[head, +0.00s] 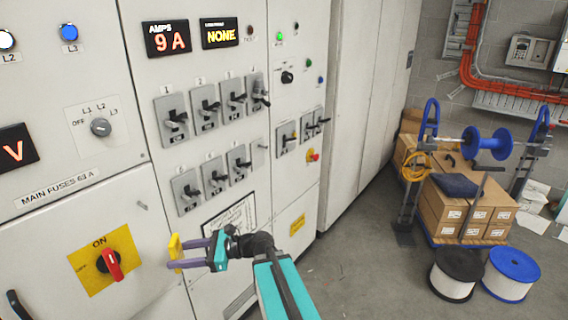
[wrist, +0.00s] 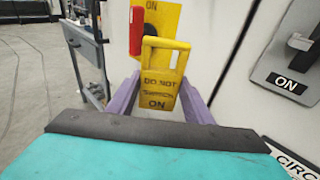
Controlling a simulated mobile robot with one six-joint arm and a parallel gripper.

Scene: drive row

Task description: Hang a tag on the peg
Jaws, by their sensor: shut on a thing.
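The yellow tag (wrist: 158,90) reads "DO NOT SWITCH ON" and has an open loop at its top. It also shows in the head view (head: 175,247), edge-on and upright. My gripper (head: 178,254) has purple fingers shut on the tag, in front of the white cabinet and right of the switch. A small grey peg (head: 142,205) sticks out of the cabinet door, above and left of the tag and apart from it. I cannot make out the peg in the wrist view.
A red rotary switch (head: 112,264) on a yellow ON plate (head: 86,262) is left of my gripper. Several lever switches (head: 172,120) stick out of the panel above. A loaded trolley (head: 440,238) and two cable drums stand on the floor at right.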

